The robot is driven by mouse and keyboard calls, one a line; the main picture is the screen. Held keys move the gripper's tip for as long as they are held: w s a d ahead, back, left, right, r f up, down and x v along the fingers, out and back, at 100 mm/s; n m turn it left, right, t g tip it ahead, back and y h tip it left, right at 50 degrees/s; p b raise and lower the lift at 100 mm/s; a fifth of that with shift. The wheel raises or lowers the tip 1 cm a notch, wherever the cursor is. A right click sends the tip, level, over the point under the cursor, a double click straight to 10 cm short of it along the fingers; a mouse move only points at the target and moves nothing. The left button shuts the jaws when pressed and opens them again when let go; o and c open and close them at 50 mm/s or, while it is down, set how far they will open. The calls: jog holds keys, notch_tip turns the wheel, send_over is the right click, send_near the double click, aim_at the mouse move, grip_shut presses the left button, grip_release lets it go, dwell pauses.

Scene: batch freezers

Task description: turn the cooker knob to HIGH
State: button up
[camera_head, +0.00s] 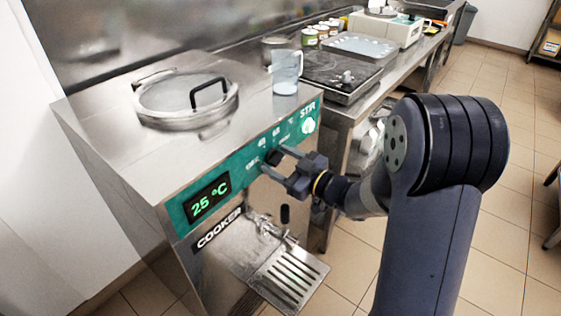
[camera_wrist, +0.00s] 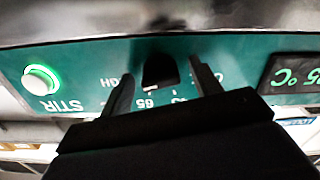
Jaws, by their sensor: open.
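The cooker (camera_head: 150,190) has a green front panel with a black knob (camera_head: 272,157). In the wrist view, which shows the panel upside down, the knob (camera_wrist: 160,70) sits between the two fingers of my gripper (camera_wrist: 163,85). The fingers are open, one on each side, with a visible gap to the knob. I cannot tell where the knob points. In the head view my gripper (camera_head: 275,159) is at the panel from the front right.
The panel has a green-lit STIR button (camera_head: 309,125) and a display (camera_head: 207,198) reading 25 °C. A tap (camera_head: 268,228) and drip tray (camera_head: 290,280) stick out below. A lidded opening (camera_head: 187,100) and a clear jug (camera_head: 286,73) are on top.

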jog(key=v, duration=1)
jog(key=shift+s+d, duration=0.25)
jog(key=x, duration=1.1)
jog(key=shift+d, duration=0.1)
